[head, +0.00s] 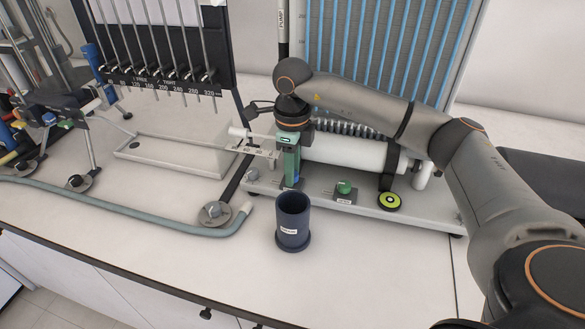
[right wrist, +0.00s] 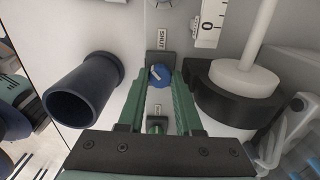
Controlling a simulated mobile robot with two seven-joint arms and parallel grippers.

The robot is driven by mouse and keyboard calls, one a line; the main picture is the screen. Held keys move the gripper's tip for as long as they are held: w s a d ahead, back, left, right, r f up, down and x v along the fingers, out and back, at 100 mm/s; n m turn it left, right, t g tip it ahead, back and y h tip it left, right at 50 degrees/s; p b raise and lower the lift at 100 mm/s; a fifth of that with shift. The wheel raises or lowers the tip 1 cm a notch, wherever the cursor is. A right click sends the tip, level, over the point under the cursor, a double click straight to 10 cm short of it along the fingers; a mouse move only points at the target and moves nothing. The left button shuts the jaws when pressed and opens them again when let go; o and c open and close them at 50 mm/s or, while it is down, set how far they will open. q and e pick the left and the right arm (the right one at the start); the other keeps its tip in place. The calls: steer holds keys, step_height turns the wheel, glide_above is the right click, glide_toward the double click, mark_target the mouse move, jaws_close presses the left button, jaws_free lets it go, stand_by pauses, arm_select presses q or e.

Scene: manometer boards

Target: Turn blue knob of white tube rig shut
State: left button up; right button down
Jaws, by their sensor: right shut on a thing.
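The white tube rig (head: 345,158) stands at centre right in the head view, a thick white tube above a pale base plate. My right gripper (head: 291,180) points down at the left part of this base, its green fingers hiding most of what they hold. In the right wrist view the blue knob (right wrist: 159,77) sits between the fingertips of my right gripper (right wrist: 158,82), which is shut on it. The knob has a small white mark pointing to the upper left of that picture. A SHUT label (right wrist: 162,39) lies just beyond it. My left gripper is out of view.
A dark blue cup (head: 293,220) stands close in front of the base. A grey hose (head: 130,222) and manometer boards are at left. The front counter is mostly clear.

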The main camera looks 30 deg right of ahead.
steer(key=m, duration=0.4)
steer(key=shift+m, duration=0.3)
steer(key=shift+r+m+p, duration=0.1)
steer(key=shift+m+p, duration=0.25)
steer(key=shift+m, duration=1.55)
steer(key=c, duration=0.9)
jaws_free()
steer(key=shift+o, duration=0.2)
step_height(320, 180, up, 12)
steer(key=shift+r, duration=0.25)
